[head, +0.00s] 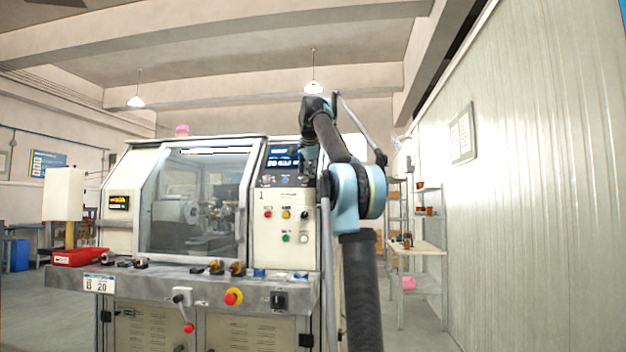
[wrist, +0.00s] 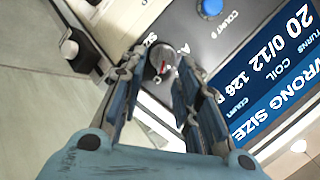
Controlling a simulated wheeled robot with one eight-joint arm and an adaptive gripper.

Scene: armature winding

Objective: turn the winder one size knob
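The winder one (head: 258,225) is a cream machine marked 1, with a clear sloping window. Its size knob (wrist: 161,60) is small, round and grey with a red mark, on the dark panel between the partly hidden letters A and C. The fingers hide part of the size label. In the head view my arm covers the knob.
A blue count button (wrist: 211,8) is beside the knob. Coloured buttons (head: 286,215) are lower on the panel. The front ledge (head: 190,281) holds small parts and a red bin (head: 80,257). A shelf rack (head: 418,248) stands behind right; the floor on the right is clear.

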